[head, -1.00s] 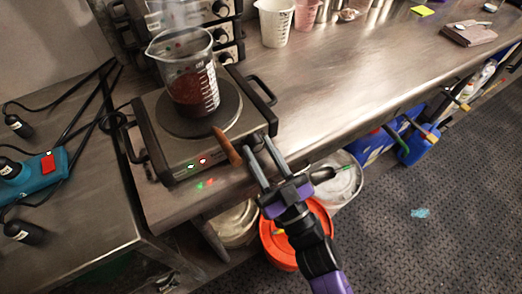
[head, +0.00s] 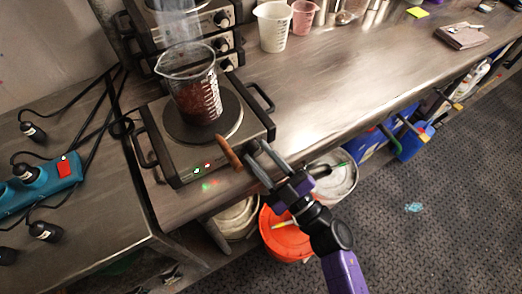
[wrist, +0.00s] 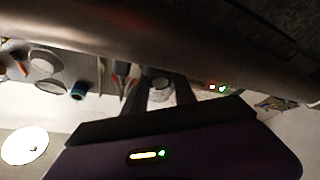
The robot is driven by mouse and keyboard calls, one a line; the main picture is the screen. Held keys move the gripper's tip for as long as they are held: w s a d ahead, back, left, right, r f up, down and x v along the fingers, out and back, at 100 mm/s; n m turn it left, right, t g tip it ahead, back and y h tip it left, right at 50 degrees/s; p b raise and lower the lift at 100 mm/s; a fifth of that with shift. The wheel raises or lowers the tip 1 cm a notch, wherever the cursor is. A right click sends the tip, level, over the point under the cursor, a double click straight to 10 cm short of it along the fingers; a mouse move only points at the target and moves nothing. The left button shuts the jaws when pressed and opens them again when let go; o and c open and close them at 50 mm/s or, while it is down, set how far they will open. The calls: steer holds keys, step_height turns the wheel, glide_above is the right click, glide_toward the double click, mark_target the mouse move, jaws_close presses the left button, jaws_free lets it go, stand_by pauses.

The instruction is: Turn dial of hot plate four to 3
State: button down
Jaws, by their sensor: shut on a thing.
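A metal hot plate (head: 163,155) with black side handles sits at the counter's front edge, a green and a red light on its front. A glass beaker (head: 198,95) of dark red-brown liquid stands on its round plate. My gripper (head: 256,151) is at the right end of the hot plate's front, its two fingers a little apart and shut on what appears to be the dial. The dial and its marks are hidden by the fingers. No plate number is readable.
More hot plates (head: 205,40) are stacked behind. Buckets, one orange (head: 287,240), stand below the counter. A teal power strip (head: 40,188) is at left. The counter right is mostly clear.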

steer(key=shift+n, duration=0.7)
steer(key=shift+g+p, duration=0.3)
steer(key=shift+g, duration=0.1)
steer(key=c, duration=1)
jaws_free()
steer(key=shift+f, duration=0.15)
